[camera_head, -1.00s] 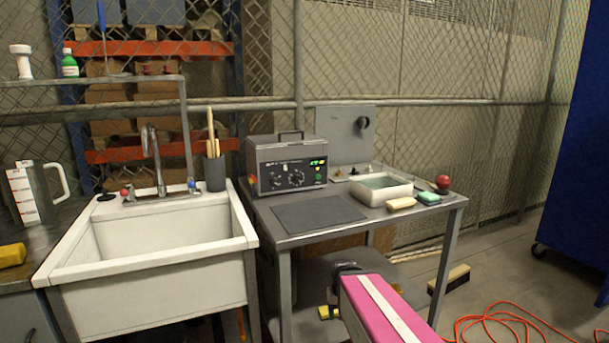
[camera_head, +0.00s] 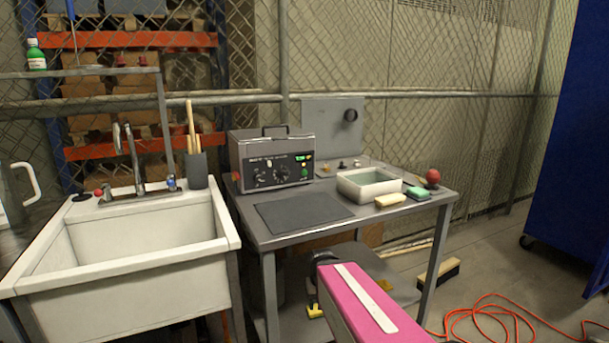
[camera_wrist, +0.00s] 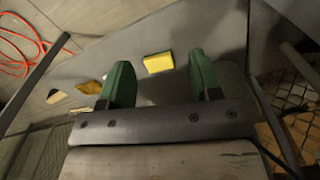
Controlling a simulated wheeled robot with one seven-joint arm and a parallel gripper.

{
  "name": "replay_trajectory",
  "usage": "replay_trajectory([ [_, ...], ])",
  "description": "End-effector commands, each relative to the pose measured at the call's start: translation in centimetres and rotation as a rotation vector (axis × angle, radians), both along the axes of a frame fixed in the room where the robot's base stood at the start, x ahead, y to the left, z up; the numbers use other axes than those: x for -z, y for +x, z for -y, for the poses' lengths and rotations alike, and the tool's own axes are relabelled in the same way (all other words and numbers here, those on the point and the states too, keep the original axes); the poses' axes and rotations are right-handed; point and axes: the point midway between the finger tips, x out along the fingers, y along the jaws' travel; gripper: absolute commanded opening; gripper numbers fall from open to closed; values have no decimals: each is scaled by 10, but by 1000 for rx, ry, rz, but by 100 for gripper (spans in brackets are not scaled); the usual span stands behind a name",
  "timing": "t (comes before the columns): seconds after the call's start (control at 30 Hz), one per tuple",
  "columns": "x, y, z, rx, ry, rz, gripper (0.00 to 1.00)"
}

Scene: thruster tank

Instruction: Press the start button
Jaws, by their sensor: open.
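A grey control box (camera_head: 272,160) with a top handle stands at the back left of the metal bench. The labels are too small to read, so I cannot confirm which control is the start button. My gripper (camera_wrist: 160,82) is open and empty, with two dark green fingers apart. In the head view my pink arm is in front of the bench, low, its end below the bench top and away from the box.
A dark mat (camera_head: 303,212) lies in front of the box. A white basin (camera_head: 354,192), a cream bar (camera_head: 390,200), a green sponge (camera_head: 417,193) and a red ball-topped item (camera_head: 433,177) are to its right. A white sink (camera_head: 130,290) adjoins left. An orange cable (camera_head: 490,312) lies on the floor.

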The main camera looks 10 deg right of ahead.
Motion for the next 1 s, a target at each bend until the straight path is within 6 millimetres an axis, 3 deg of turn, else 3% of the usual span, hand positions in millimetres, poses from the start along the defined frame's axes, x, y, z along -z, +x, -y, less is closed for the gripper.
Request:
replay_trajectory([
  [0.03, 0, 0, 0, 0, 0, 0, 41],
  [0.17, 0, 0, 0, 0, 0, 0, 0],
  [1.0, 0, 0, 0, 0, 0, 0, 0],
])
